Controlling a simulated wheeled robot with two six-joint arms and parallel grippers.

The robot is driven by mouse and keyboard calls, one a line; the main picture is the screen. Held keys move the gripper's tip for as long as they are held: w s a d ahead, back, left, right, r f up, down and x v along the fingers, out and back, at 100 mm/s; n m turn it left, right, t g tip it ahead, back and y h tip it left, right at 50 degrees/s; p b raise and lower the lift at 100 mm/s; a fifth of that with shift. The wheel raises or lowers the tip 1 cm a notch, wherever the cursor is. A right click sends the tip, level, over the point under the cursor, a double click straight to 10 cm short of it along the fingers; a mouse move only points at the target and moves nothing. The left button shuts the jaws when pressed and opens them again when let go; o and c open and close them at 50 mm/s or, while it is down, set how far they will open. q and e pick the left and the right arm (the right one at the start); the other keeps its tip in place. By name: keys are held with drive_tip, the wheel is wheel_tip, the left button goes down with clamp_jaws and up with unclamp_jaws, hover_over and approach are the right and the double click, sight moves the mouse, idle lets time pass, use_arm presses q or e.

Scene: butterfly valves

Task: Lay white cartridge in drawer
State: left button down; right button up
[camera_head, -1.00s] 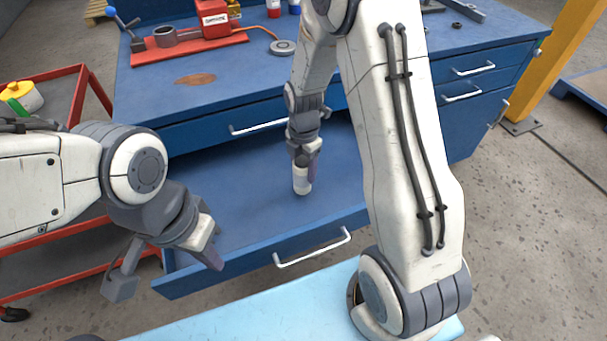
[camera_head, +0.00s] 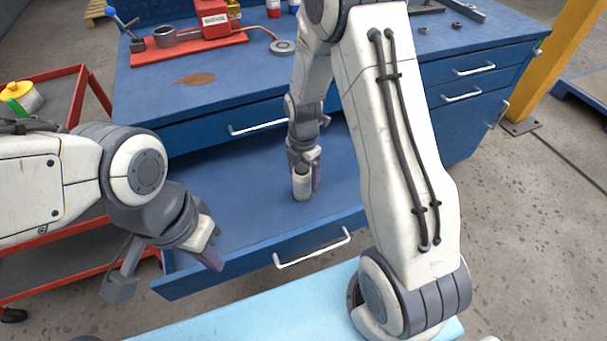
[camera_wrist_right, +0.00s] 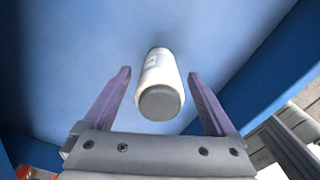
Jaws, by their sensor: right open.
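The white cartridge (camera_head: 301,187) is a short cylinder inside the open blue drawer (camera_head: 262,214). It looks upright in the head view; I cannot tell for sure whether its base touches the drawer floor. In the right wrist view the cartridge (camera_wrist_right: 160,82) shows its grey end towards the camera. My right gripper (camera_head: 306,172) is open above and around it. In the wrist view the purple fingers of my right gripper (camera_wrist_right: 163,90) stand on either side, with a gap to each. My left gripper (camera_head: 212,252) hangs over the drawer's front left corner; its opening is unclear.
The workbench top (camera_head: 240,90) above the drawer carries a red tool base (camera_head: 190,46) with a vise. A red cart (camera_head: 75,90) stands at the left. The drawer floor left of the cartridge is clear. A light blue surface (camera_head: 270,312) lies in front.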

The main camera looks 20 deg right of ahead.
wheel_tip(320, 180, up, 12)
drive_tip(key=shift+f+p, duration=0.25)
drive_tip(key=shift+p, duration=0.4)
drive_tip(key=s+a+r+m, duration=0.6)
drive_tip(key=s+a, duration=0.3)
drive_tip(key=a, duration=0.1)
drive_tip(key=s+a+r+m+y, duration=0.1)
drive_tip(key=s+a+m, duration=0.3)
drive_tip(key=s+m, duration=0.5)
drive_tip(key=s+r, duration=0.1)
drive_tip(key=s, duration=0.4)
drive_tip(key=shift+s+m, duration=0.3)
drive_tip(key=shift+m, duration=0.1)
wheel_tip(320, 180, up, 10)
drive_tip(key=p, duration=0.9)
drive_tip(key=shift+f, duration=0.25)
